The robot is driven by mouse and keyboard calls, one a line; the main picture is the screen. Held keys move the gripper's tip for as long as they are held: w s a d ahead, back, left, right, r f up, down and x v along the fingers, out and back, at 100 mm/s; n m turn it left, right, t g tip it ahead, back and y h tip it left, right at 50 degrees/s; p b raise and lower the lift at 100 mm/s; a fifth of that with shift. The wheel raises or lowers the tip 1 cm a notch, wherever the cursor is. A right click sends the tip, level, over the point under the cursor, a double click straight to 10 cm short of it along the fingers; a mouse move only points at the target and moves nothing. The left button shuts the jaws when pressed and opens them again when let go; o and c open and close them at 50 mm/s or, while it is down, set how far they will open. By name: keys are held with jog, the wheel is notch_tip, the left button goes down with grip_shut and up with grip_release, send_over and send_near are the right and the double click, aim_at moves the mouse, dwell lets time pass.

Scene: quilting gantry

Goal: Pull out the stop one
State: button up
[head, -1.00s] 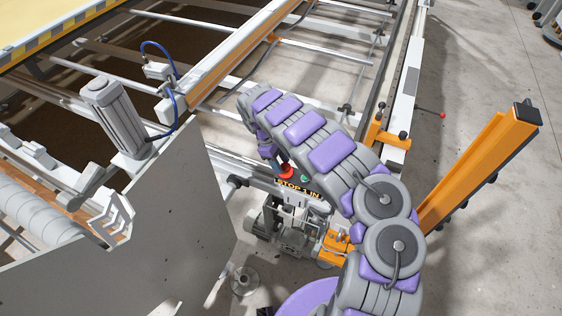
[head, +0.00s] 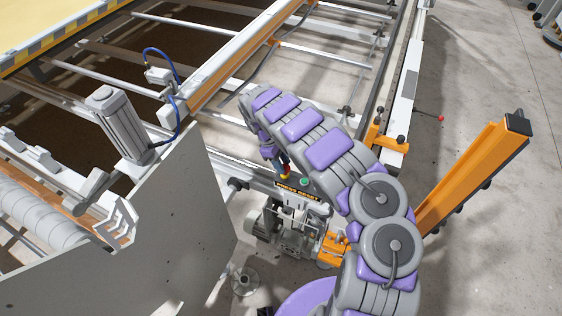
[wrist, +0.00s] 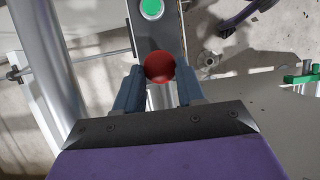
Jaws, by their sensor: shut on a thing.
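The red stop button (wrist: 160,67) is a round mushroom head on a grey control panel (wrist: 158,30). My gripper (wrist: 159,85) is shut on it, one blue-grey finger on each side. In the head view the gripper (head: 284,166) comes down on the button from above, and its fingers hide most of the red head. A yellow part (head: 286,176) shows just below the fingertips. A green button (wrist: 151,8) sits beside the red one on the panel. A small dark display (head: 297,189) with orange lettering is just below; its text is too small to read surely.
A large grey side plate (head: 175,215) stands left of the panel. A motor unit (head: 285,235) sits below it. An orange post (head: 475,172) rises at the right. White rails and a blue-hosed cylinder (head: 120,125) fill the upper left. Bare floor lies to the right.

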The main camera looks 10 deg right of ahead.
jog(key=shift+d, duration=0.1)
jog(key=o, duration=1.2)
jog(key=shift+c, duration=0.2)
jog(key=shift+r, duration=0.1)
jog(key=p+v, duration=0.3)
jog(key=v, duration=1.4)
jog(key=shift+r, duration=0.15)
